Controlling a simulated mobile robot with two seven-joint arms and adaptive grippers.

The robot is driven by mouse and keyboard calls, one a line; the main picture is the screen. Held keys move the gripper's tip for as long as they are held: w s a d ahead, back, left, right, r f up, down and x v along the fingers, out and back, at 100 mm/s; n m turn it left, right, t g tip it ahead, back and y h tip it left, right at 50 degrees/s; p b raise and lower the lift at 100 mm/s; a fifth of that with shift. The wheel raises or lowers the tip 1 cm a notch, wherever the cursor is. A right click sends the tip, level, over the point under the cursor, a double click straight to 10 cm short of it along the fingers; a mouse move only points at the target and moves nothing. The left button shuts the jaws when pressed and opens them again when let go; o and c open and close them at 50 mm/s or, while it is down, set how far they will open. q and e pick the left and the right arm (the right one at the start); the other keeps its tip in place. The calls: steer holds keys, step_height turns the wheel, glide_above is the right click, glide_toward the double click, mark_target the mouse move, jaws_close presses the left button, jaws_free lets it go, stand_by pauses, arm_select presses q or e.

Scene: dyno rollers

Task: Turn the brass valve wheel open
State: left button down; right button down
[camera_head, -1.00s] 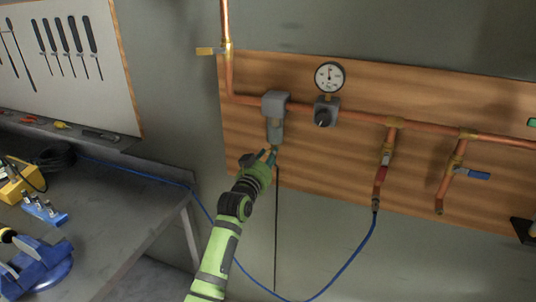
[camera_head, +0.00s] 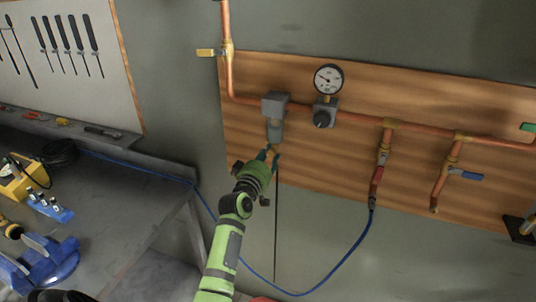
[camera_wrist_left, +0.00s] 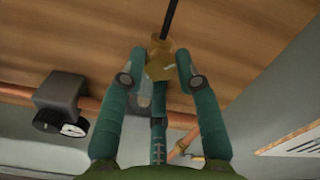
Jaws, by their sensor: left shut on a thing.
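A brass piece (camera_wrist_left: 160,62), which looks like the valve wheel, sits between the teal fingers of my left gripper (camera_wrist_left: 155,78) in the left wrist view. The fingers press on it from both sides. In the head view my left gripper (camera_head: 269,155) is just below the grey filter unit (camera_head: 275,128) on the pipe board, and its fingers hide the brass piece there. A thin dark line (camera_head: 276,225) hangs down from that spot. My right gripper is in neither view.
A pressure gauge (camera_head: 328,79) and a black-knobbed regulator (camera_head: 324,114) are right of the filter. A red-handled valve (camera_head: 379,173) feeds a blue hose (camera_head: 352,248) looping below. A grey workbench (camera_head: 130,205) stands at left.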

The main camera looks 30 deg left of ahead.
arm_select(q)
steer(key=shift+r+n, duration=0.15)
steer(key=shift+n, duration=0.95)
steer(key=shift+p, duration=0.3)
steer(key=c, duration=1.1)
jaws_free()
steer(key=shift+c, duration=0.2)
steer(key=shift+o, duration=1.2)
steer(key=shift+s+d+f, duration=0.1)
steer(key=shift+s+f, duration=0.1)
steer(key=shift+s, duration=0.2)
steer(key=v, duration=1.1)
